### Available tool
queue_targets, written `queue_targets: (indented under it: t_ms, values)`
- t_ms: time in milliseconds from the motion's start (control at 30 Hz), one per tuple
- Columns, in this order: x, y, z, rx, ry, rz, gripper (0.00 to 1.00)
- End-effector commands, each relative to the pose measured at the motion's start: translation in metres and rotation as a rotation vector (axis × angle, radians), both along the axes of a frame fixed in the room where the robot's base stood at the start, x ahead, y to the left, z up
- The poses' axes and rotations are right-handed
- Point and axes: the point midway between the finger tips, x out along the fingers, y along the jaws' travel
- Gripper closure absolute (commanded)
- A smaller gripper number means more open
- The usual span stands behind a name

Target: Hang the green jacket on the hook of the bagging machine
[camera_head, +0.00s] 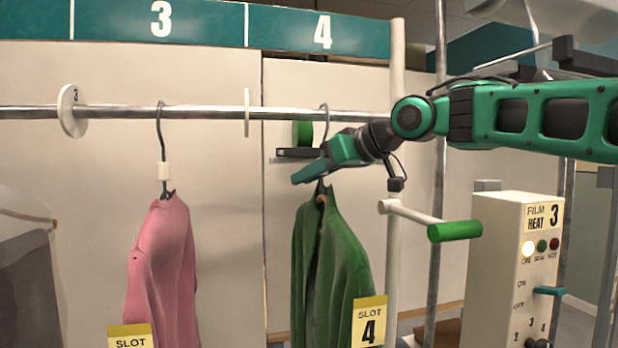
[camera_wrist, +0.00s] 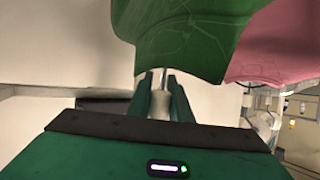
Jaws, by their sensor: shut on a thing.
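The green jacket (camera_head: 335,265) hangs on a hanger below the rail in the slot 4 bay, with a yellow "SLOT 4" tag (camera_head: 369,322). The top of its hanger hook (camera_head: 324,112) is at the rail; whether it bears on it I cannot tell. My gripper (camera_head: 308,174) is shut on the hanger's neck just above the jacket's collar. In the wrist view, the fingers (camera_wrist: 161,102) close around a pale neck piece, and the green jacket (camera_wrist: 190,40) fills the top. The bagging machine's white control box (camera_head: 515,265) reads "FILM HEAT 3". I cannot identify its hook.
A pink jacket (camera_head: 163,265) hangs to the left in bay 3. The rail (camera_head: 210,113) carries white divider discs (camera_head: 72,111). A white post (camera_head: 397,60) and a bar with a green end (camera_head: 455,231) stand between the green jacket and the control box. A grey garment hangs far left.

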Motion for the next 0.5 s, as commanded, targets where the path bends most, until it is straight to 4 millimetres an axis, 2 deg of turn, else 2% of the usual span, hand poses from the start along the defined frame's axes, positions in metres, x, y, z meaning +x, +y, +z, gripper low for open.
queue_targets:
  t_ms: [233,267,300,333,500]
  values:
    - [-0.0003,0.0,0.0018,0.002,-0.004,-0.001,1.0]
    - [-0.0003,0.0,0.0018,0.002,-0.004,-0.001,0.75]
    - [-0.0003,0.0,0.0017,0.002,-0.004,-0.001,0.65]
    - [-0.0003,0.0,0.0016,0.002,-0.003,0.0,0.6]
    - [-0.0002,0.0001,0.0008,0.002,-0.001,0.0,0.6]
